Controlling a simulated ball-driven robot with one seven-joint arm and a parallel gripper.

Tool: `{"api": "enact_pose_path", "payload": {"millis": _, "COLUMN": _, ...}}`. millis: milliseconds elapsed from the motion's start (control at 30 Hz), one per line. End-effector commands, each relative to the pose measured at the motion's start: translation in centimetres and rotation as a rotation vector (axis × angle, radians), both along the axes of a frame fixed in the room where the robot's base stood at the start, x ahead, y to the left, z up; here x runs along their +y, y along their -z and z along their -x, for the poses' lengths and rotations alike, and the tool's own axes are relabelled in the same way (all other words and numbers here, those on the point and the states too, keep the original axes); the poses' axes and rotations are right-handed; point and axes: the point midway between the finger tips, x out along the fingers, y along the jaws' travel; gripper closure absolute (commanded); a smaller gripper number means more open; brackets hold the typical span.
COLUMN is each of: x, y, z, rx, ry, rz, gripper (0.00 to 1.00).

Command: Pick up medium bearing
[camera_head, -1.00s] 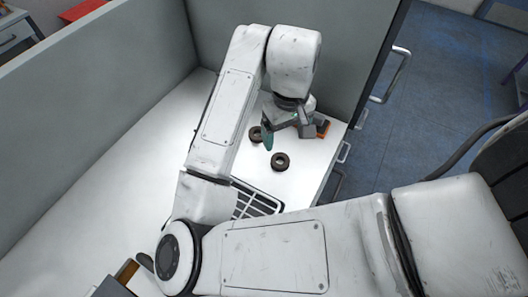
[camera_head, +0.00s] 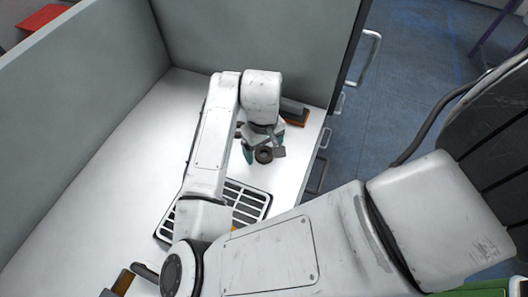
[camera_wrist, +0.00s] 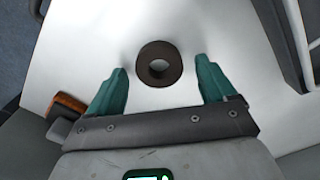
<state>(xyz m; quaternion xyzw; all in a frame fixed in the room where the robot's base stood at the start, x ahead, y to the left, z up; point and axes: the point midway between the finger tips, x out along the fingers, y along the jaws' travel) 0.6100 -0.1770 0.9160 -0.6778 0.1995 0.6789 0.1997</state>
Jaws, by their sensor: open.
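A dark ring-shaped bearing (camera_wrist: 160,49) lies flat on the white table in the wrist view, between and slightly beyond the teal fingertips. My gripper (camera_wrist: 162,66) is open and empty, one finger on each side of the ring with space between. In the head view the same bearing (camera_head: 264,156) shows just below my gripper (camera_head: 262,150). I cannot tell from size alone which one is the medium bearing, nor how far my fingertips are above the table.
A black-and-white slotted rack (camera_head: 252,204) lies nearer on the table (camera_head: 120,130). An orange-and-grey item (camera_head: 296,114) stands behind my gripper and also shows in the wrist view (camera_wrist: 68,104). Grey partition walls (camera_head: 262,40) bound the back and left. The table's left part is clear.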

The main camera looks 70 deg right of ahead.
Motion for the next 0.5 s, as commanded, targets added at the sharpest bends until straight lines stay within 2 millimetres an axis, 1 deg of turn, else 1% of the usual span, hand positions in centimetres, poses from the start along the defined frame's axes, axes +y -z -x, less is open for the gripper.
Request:
{"api": "enact_pose_path", "payload": {"millis": 100, "x": 0.02, "y": 0.33, "z": 0.01, "rx": 0.0, "ry": 0.0, "rz": 0.0, "gripper": 0.16}}
{"api": "enact_pose_path", "payload": {"millis": 267, "x": 0.01, "y": 0.32, "z": 0.01, "rx": 0.0, "ry": 0.0, "rz": 0.0, "gripper": 0.16}}
{"api": "enact_pose_path", "payload": {"millis": 500, "x": 0.01, "y": 0.3, "z": 0.01, "rx": 0.0, "ry": 0.0, "rz": 0.0, "gripper": 0.39}}
